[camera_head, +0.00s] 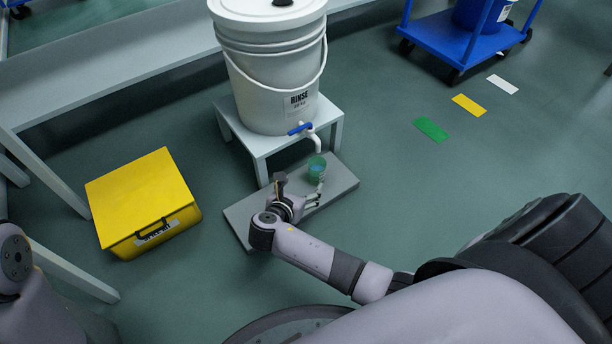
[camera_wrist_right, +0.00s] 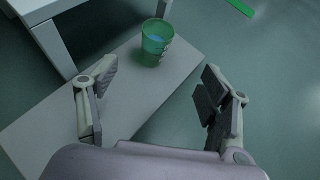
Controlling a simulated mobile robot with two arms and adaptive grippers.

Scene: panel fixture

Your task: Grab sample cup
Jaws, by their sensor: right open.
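The sample cup (camera_head: 317,168) is a translucent green-teal cup. It stands upright on a grey slab (camera_head: 343,183), below the tap of the white rinse bucket. My right gripper (camera_head: 299,190) is open and empty, low over the slab, a little to the left of the cup. In the right wrist view the cup (camera_wrist_right: 157,42) stands beyond the open fingers (camera_wrist_right: 155,105), apart from both of them. My left gripper is out of view; only part of my left arm shows at the left edge.
The white rinse bucket (camera_head: 268,85) with a blue-handled tap (camera_head: 302,128) stands on a low white stand (camera_head: 262,146) behind the cup. A yellow-lidded box (camera_head: 145,195) is at left, a blue cart (camera_head: 455,40) at the back right. Floor right of the slab is clear.

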